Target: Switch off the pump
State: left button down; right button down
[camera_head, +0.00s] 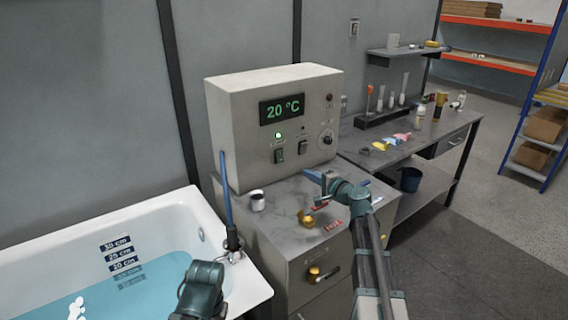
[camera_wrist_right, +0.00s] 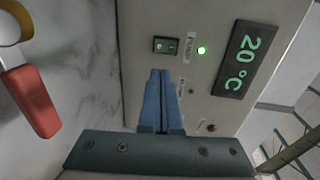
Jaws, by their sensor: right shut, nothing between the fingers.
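The beige control box (camera_head: 240,110) stands on the grey cabinet, its display reading 20 °C. The pump switch (camera_head: 279,155) is the left rocker on its front, under a lit green lamp (camera_head: 278,134). In the right wrist view the pump switch (camera_wrist_right: 165,45) shows beside its PUMP label, with the green lamp (camera_wrist_right: 201,50) lit. My right gripper (camera_head: 312,176) is shut and empty in front of the box; its blue fingers (camera_wrist_right: 159,75) point toward the panel, apart from the pump switch. My left arm shows at the bottom, but its gripper is out of view.
A second rocker (camera_head: 302,147) with an unlit lamp and a knob (camera_head: 326,138) are on the panel's right. The bathtub (camera_head: 150,215) holds blue water at left.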

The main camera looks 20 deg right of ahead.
aim_at(281, 160)
jog(key=b+x, duration=0.2)
jog(key=x, duration=1.2)
